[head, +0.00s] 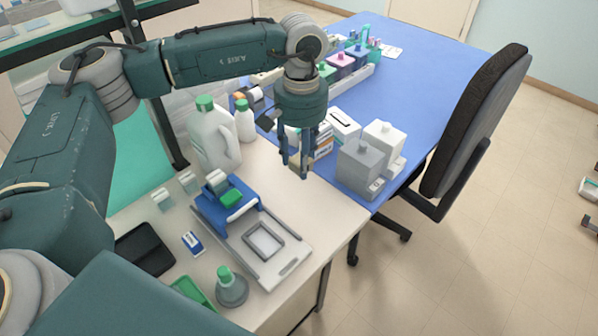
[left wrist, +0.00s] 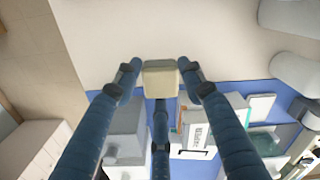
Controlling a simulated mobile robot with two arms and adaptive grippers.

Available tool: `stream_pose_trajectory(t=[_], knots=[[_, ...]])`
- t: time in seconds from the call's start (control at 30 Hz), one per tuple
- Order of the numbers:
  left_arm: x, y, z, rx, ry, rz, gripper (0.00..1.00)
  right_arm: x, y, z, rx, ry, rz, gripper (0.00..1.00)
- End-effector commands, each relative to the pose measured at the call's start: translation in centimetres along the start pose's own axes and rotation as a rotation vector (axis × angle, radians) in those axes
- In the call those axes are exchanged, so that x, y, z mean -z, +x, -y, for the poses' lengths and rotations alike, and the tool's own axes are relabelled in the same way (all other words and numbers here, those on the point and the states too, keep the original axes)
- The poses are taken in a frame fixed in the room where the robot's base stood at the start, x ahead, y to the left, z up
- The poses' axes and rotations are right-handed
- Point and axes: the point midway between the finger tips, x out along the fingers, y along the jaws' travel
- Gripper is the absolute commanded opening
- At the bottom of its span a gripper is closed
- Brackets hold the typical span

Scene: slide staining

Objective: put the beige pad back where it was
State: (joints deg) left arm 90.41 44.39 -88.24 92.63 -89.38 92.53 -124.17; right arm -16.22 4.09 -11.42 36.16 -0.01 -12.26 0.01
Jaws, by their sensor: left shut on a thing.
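The beige pad (left wrist: 160,79) is a small block held between the fingertips of my left gripper (left wrist: 160,92) in the left wrist view. In the head view my left gripper (head: 297,168) points down above the back right part of the white table, near the blue table's edge. The pad (head: 295,160) shows there only partly between the fingers. The gripper is shut on it and holds it above the surfaces. My right gripper is not in view.
A grey box (head: 359,168) and a white box (head: 384,142) stand right of the gripper on the blue table (head: 420,75). A white jug (head: 212,138) stands to its left. A slide device (head: 228,203) lies in front. The white table (head: 327,205) is bare at right.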

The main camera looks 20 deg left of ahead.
Motion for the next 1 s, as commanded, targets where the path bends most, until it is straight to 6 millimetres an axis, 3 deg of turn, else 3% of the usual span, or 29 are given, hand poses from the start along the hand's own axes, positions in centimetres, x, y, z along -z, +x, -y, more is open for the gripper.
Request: stream_pose_trajectory(t=[0.4, 0.53, 0.9, 0.93, 1.0], knots=[[0.0, 5.0, 0.0, 0.001, -0.001, 0.003, 0.23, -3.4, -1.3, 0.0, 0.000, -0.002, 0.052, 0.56], [0.1, 6.2, 0.0, 0.001, 0.000, -0.001, 0.23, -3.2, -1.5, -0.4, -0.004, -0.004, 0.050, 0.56], [0.1, 6.8, 0.0, 0.000, 0.000, -0.001, 0.23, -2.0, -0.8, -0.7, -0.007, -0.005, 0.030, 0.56], [0.1, 6.6, 0.0, 0.000, 0.000, -0.001, 0.44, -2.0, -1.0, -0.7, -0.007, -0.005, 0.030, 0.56], [0.1, 6.6, 0.0, 0.000, 0.000, -0.001, 0.58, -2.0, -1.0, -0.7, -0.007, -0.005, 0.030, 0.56]])
